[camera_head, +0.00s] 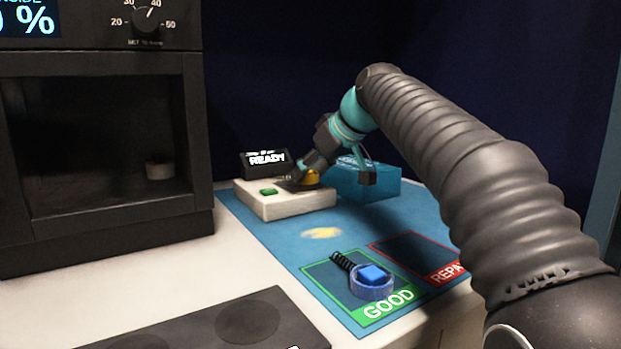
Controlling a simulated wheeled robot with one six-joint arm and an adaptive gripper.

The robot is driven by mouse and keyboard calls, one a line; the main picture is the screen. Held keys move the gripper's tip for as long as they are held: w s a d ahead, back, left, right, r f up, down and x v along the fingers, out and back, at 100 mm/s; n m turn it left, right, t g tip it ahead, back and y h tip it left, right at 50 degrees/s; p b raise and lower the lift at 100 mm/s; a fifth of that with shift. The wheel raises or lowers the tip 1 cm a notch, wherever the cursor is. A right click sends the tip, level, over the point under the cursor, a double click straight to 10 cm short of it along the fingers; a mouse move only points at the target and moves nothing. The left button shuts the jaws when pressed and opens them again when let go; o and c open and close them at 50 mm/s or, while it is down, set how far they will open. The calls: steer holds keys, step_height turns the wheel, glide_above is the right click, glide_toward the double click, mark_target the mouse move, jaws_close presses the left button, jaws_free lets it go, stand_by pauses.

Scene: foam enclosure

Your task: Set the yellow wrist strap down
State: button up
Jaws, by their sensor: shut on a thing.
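The yellow wrist strap (309,178) shows as a small yellow patch at the tip of my gripper (300,180). My gripper is shut on it, at the right part of the top of the white tester box (290,204). The fingers hide most of the strap, and I cannot tell whether it touches the box. The box has a green button and a small display behind it that reads READY. A blue wrist strap (372,287) with a coiled black cord lies in the green-outlined GOOD area (388,304).
The red-outlined REPAIR area (412,252) is empty where visible; my arm covers part of its right side. A teal bin (366,183) stands right of the tester. A dark cabinet (100,220) is at left. The blue mat (270,232) has clear room, with a pale yellow spot.

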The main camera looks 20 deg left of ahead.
steer(key=shift+f, duration=0.35)
steer(key=shift+f, duration=0.1)
steer(key=o, duration=1)
steer(key=shift+d+r, duration=0.1)
steer(key=shift+r, duration=0.25)
steer(key=p+v, duration=0.1)
steer(key=v, duration=1)
steer(key=shift+s+d+r, duration=0.15)
steer(key=shift+d, duration=0.1)
